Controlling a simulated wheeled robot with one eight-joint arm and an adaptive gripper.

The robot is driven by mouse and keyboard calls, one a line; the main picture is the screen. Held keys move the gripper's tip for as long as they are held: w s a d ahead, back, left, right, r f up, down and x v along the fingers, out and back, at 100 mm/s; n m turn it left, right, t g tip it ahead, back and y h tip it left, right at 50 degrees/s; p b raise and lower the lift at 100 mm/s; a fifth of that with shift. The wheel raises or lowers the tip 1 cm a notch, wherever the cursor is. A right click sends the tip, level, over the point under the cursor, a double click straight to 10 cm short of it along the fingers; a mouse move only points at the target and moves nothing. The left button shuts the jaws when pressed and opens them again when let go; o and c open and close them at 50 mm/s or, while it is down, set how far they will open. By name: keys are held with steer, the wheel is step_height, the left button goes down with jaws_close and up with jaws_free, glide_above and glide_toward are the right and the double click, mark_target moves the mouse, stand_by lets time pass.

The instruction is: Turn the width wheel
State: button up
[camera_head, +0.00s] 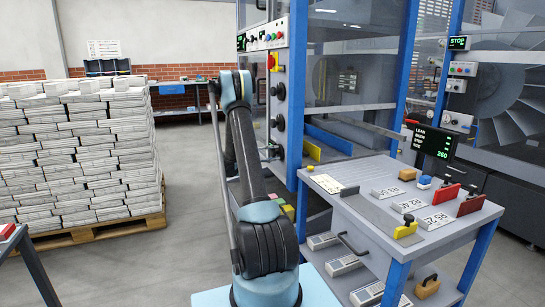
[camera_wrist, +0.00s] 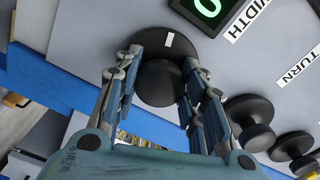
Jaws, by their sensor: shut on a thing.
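In the wrist view, the width wheel (camera_wrist: 165,84) is a black round knob on a wider black disc with a white mark at its rim. It sits on a grey panel by the label "WIDTH" (camera_wrist: 250,17). My gripper (camera_wrist: 163,61) has one blue-grey finger on each side of the knob and is shut on it. A dark display (camera_wrist: 208,8) with a green digit, partly cut off, is beside the wheel. In the head view, my arm reaches toward the machine post and my gripper cannot be made out.
More black knobs (camera_wrist: 252,121) stand close to the right finger, near a "TURN" label (camera_wrist: 299,66). In the head view, a control table (camera_head: 345,200) with blocks and a screen stands at right. A newspaper pallet (camera_head: 100,228) is at left, with open floor between.

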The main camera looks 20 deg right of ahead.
steer(key=shift+f, duration=0.15)
steer(key=o, duration=1.1)
steer(key=shift+a, duration=0.1)
steer(key=a, duration=1.2)
steer(key=shift+s, duration=0.15)
